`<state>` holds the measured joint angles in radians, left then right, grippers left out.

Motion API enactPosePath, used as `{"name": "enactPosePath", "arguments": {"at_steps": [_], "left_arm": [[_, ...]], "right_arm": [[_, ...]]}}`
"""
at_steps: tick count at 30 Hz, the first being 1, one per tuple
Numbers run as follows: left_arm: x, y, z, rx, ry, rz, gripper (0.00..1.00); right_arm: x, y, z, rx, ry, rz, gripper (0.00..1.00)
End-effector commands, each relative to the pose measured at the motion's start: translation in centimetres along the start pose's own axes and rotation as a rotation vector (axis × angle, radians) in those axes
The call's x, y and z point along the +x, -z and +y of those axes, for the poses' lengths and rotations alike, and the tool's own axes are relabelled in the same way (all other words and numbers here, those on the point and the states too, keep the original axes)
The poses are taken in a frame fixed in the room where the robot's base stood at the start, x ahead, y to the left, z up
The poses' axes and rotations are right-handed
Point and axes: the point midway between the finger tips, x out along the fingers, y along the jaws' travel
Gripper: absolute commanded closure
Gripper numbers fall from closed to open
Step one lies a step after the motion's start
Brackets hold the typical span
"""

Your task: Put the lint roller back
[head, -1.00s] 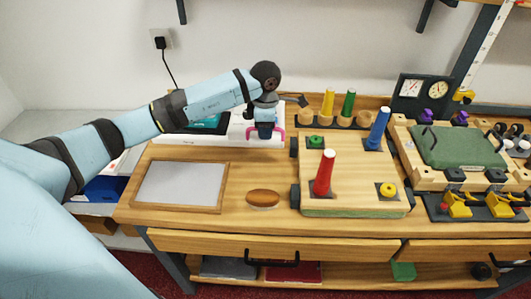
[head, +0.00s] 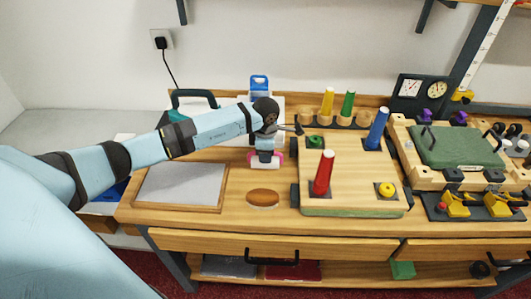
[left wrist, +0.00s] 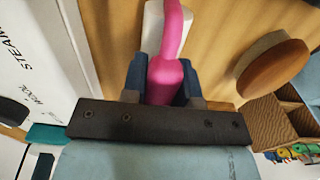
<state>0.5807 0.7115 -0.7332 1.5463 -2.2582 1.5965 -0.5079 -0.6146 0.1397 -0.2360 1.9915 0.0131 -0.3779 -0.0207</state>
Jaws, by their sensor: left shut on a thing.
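The lint roller has a pink handle and a white roll. In the head view its white roll (head: 264,163) shows below my left gripper (head: 265,152), over the wooden counter near the front edge of the white board. In the left wrist view my left gripper (left wrist: 160,82) is shut on the pink handle (left wrist: 166,72), one blue finger on each side. The white roll (left wrist: 152,24) extends beyond the fingers, partly hidden by the handle. I cannot tell whether the roller touches the counter. My right gripper is not in view.
A brown oval piece (head: 263,198) lies just in front of the roller. A framed grey panel (head: 181,184) lies to the left. A wooden board with colored pegs (head: 348,190) stands to the right.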

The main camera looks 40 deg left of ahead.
Motion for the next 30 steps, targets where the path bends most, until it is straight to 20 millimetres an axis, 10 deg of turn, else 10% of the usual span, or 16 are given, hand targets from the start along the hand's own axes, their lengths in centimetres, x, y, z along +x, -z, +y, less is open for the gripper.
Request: {"name": "enactPosePath", "arguments": {"at_steps": [2,3,6,18,30], "left_arm": [[0.4,0.0,0.0,0.000,0.000,0.000,0.95],[0.3,0.0,0.0,0.000,0.000,0.001,0.68],[0.3,0.0,0.0,0.000,0.000,0.001,0.47],[-0.7,0.0,0.1,0.000,-0.002,-0.001,0.47],[-8.8,0.0,0.1,-0.001,-0.005,-0.002,0.47]], "right_arm": [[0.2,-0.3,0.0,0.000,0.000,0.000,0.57],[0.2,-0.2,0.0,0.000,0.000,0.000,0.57],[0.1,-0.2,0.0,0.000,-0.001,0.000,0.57],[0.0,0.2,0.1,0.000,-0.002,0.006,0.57],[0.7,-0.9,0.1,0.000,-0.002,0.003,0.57]]}}
